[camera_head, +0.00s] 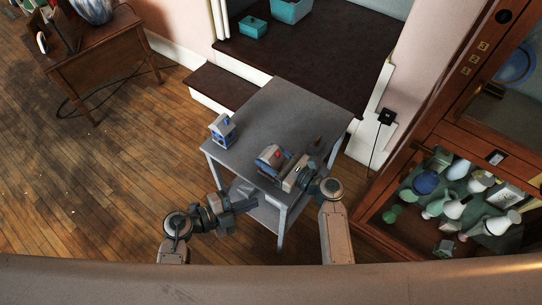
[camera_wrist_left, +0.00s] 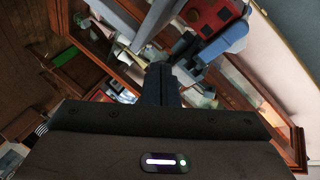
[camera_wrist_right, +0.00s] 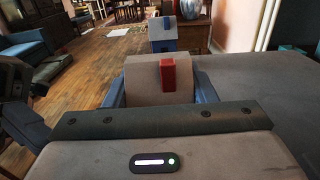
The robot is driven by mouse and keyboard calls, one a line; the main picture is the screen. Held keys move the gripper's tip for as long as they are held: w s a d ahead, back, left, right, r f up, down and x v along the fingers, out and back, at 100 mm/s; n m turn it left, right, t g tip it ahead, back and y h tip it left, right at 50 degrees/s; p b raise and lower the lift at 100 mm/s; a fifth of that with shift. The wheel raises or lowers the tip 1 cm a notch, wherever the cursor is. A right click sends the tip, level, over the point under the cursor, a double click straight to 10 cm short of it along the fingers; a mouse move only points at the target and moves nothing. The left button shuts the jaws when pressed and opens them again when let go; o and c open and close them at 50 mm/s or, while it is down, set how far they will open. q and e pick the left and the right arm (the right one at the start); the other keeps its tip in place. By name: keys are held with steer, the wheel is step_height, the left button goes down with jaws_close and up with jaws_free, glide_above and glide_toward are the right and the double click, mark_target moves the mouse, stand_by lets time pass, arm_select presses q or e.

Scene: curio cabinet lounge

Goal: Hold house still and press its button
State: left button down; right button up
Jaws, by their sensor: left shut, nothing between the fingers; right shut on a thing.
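A house with a pale grey roof, blue sides and a red button (camera_head: 271,159) stands at the near edge of the grey table (camera_head: 275,112). My right gripper (camera_head: 288,178) is shut on this house from its right side. In the right wrist view the roof (camera_wrist_right: 140,84) and red button (camera_wrist_right: 168,75) show just past the gripper; the fingers are hidden. My left gripper (camera_head: 252,200) is shut and empty, lower left of the house and apart from it. Its closed fingers (camera_wrist_left: 160,82) show in the left wrist view, with a red and blue part of the house (camera_wrist_left: 208,16) beyond.
A second, white and blue house (camera_head: 222,130) stands at the table's left corner. A small brown item (camera_head: 318,142) lies near the right edge. The table's middle and back are clear. A wooden glass cabinet (camera_head: 390,170) with vases stands at the right.

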arm_select(q)
steer(key=a+m+g+y, duration=0.1)
steer(key=a+m+g, duration=0.1)
steer(key=m, duration=0.3)
steer(key=m+g+y, duration=0.1)
steer(key=m+y, duration=0.1)
glide_toward(273, 181)
steer(key=shift+s+f+x, duration=0.1)
steer(key=shift+x, duration=1.05)
steer(key=shift+s+f+x, duration=0.1)
steer(key=shift+x, duration=1)
steer(key=shift+h, duration=0.3)
steer(key=shift+w+d, duration=0.2)
steer(key=shift+w, duration=0.15)
steer(key=shift+s+a, duration=0.25)
steer(key=shift+s, duration=0.1)
